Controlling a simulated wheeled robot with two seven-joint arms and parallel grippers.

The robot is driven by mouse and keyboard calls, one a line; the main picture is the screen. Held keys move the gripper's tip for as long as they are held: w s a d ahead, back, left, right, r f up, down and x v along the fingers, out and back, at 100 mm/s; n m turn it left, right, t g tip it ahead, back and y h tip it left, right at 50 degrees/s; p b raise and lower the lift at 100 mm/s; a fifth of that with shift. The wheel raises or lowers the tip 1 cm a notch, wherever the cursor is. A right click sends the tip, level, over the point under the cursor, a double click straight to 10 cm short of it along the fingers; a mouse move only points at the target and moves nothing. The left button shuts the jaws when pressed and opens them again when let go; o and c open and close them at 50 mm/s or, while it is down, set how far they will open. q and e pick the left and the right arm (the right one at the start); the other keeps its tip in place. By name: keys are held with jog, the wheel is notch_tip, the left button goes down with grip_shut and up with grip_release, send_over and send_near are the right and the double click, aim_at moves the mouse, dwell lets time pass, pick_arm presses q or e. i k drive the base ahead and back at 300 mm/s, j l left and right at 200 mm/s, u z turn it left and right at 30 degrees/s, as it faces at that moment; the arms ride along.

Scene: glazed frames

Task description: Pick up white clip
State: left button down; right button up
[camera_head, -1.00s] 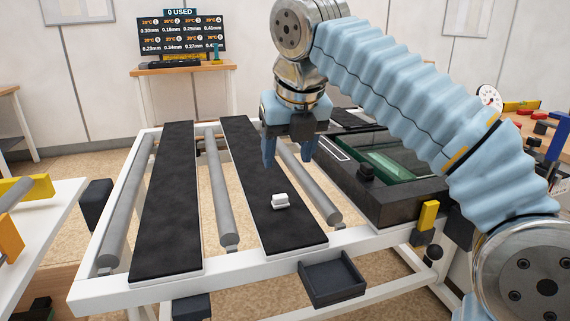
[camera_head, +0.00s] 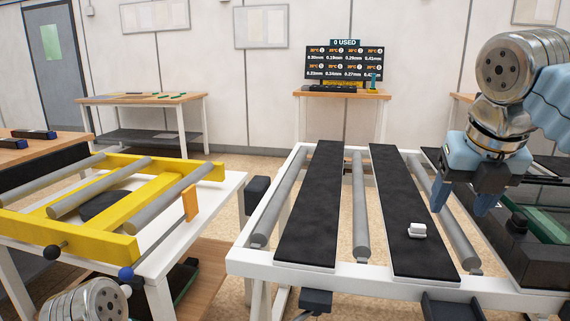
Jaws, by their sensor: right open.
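The white clip (camera_head: 416,230) is a small white block on the right-hand black padded strip (camera_head: 400,190) of the white roller frame, towards its near end. My right gripper (camera_head: 464,207) is open, with two blue fingers pointing down. It hangs to the right of the clip in the picture and apart from it, with nothing between the fingers. Of my left arm only a metal joint (camera_head: 88,304) shows at the bottom left; its gripper is out of view.
The white frame (camera_head: 350,275) has grey rollers between its strips. A dark machine with a green glass panel (camera_head: 540,224) stands at the right. A yellow roller frame (camera_head: 95,236) lies on a white table at the left. A dark tray (camera_head: 452,306) hangs at the near edge.

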aim_at(416, 230)
jog(key=k, duration=1.25)
